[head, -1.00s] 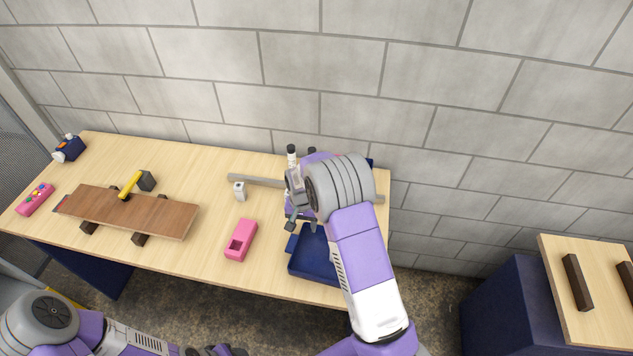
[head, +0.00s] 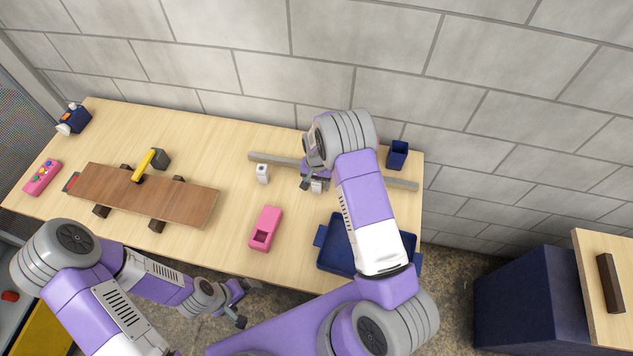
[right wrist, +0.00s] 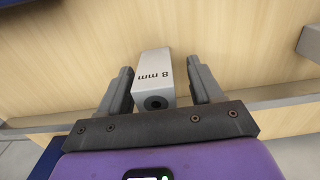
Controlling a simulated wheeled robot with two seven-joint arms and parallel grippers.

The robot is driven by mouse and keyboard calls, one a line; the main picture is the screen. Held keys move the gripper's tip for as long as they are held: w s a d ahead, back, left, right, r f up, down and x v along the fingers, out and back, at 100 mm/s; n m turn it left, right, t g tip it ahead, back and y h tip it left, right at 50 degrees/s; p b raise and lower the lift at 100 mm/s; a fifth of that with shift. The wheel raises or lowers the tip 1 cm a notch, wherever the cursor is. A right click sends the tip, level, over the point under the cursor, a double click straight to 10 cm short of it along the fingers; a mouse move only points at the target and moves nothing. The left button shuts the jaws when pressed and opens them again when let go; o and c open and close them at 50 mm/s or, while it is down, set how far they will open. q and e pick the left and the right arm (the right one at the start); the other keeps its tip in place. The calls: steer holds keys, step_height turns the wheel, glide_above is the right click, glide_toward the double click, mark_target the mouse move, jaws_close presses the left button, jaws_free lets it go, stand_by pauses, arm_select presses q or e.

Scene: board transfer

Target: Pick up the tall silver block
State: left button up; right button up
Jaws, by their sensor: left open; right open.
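A silver block (right wrist: 153,78) marked "8 mm", with a dark round hole in its near end, stands between the two fingers of my right gripper (right wrist: 160,88) in the right wrist view. The fingers are open, with a gap on each side of the block. In the head view the right gripper (head: 312,183) is over the back right of the table, and the block (head: 317,187) is partly hidden by it. A second small silver block (head: 262,173) stands to the left. My left gripper (head: 240,304) is open and empty in front of the table's front edge.
A long grey bar (head: 400,183) lies behind the blocks. A blue tray (head: 333,258) is at the front right, partly behind my right arm.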

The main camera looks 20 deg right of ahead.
steer(key=shift+f, duration=0.2)
steer(key=shift+s+r, duration=0.15)
steer(key=shift+s, duration=0.2)
steer(key=shift+w, duration=0.2)
steer(key=c, duration=0.4)
jaws_close()
